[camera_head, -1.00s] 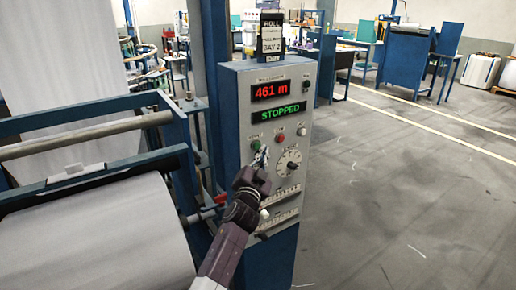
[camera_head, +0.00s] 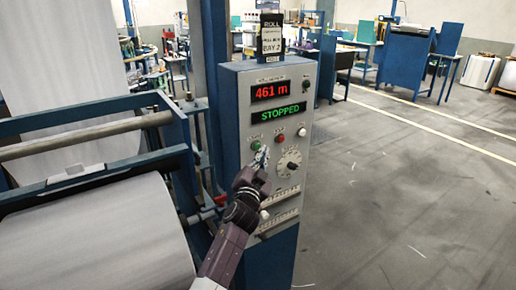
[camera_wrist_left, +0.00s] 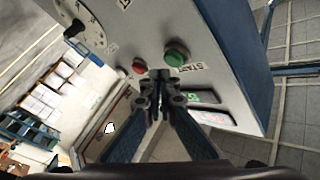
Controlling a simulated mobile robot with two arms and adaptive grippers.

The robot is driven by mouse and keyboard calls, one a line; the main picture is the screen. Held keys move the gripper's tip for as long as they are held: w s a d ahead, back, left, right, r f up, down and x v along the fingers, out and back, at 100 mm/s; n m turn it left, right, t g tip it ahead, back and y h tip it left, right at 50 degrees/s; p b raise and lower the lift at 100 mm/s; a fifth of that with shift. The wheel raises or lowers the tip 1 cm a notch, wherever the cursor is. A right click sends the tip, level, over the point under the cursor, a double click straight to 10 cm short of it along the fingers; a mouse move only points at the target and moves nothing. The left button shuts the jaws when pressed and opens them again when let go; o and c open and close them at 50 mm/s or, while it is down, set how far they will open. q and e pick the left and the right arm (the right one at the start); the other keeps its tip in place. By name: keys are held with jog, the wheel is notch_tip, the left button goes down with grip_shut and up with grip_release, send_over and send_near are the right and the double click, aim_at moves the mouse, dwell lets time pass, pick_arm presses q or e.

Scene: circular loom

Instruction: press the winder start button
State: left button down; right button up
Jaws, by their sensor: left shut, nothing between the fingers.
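The winder control panel (camera_head: 232,95) is a grey box on a blue post. Its displays read "461 m" and "STOPPED". The green start button (camera_head: 256,145) is on the panel's left, beside the red button (camera_head: 280,138). My left gripper (camera_head: 262,155) is shut and empty, with its tips just below and right of the green button. In the left wrist view, the green button (camera_wrist_left: 176,54), labelled START, is just ahead of the gripper tips (camera_wrist_left: 160,76), slightly to their right. I cannot tell whether they touch the panel. My right gripper is not in view.
A dial (camera_head: 289,162) and a white button (camera_head: 301,131) are on the same panel. A large white fabric roll (camera_head: 95,240) in a blue frame stands at the left. The floor (camera_head: 420,190) to the right is open.

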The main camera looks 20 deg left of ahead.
pick_arm(q)
jog(key=shift+a, duration=0.1)
dwell(0.3)
jog(key=shift+w+a, duration=0.25)
jog(key=shift+w+a, duration=0.3)
jog(key=shift+a, duration=0.1)
dwell(0.8)
jog(key=shift+s+d, duration=0.1)
jog(key=shift+d, duration=0.05)
jog(key=shift+s+d, duration=0.45)
jog(key=shift+d, duration=0.25)
jog(key=shift+s+d, duration=1.55)
jog(key=shift+d, duration=0.3)
